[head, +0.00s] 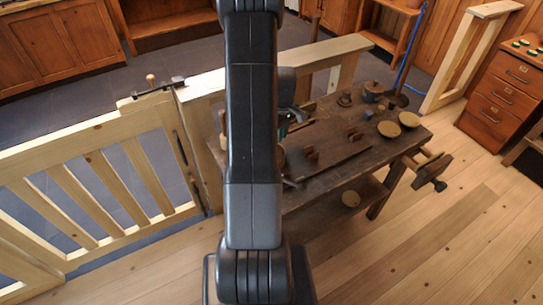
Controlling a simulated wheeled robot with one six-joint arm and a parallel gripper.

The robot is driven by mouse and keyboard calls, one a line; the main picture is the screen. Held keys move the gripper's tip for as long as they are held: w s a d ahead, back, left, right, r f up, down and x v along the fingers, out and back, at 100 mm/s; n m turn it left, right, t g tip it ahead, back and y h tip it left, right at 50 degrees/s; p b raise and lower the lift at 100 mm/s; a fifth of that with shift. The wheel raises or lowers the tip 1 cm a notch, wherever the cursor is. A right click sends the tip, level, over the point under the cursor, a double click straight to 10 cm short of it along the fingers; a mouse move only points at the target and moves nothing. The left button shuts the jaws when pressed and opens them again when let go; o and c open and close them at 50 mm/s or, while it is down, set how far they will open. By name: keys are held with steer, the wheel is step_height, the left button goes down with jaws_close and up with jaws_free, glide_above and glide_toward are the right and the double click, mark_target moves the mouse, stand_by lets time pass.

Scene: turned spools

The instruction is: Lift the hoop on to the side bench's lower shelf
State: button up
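A dark wooden bench (400,141) stands right of centre, with a lower shelf (325,217) beneath its top. I cannot make out a hoop for certain; my own arm covers the left part of the bench. Part of my gripper (296,114) shows just right of the arm, over or near the bench's back left. Its fingers are mostly hidden, and I cannot tell whether they hold anything.
Tan discs (409,119) and small turned pieces lie on the bench top. A vise (428,173) juts from its right end. A pale wooden gate (95,185) and rail stand left and behind. A drawer cabinet (501,95) stands at right. Plank floor in front is clear.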

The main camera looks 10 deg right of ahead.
steer(key=shift+w+d+f+p, duration=0.1)
steer(key=shift+f+p, duration=0.7)
steer(key=shift+f, duration=1.85)
jaws_close()
step_height(320, 180, up, 14)
steer(key=p, duration=0.5)
steer(key=shift+r+p, duration=0.15)
steer(key=shift+p, duration=0.25)
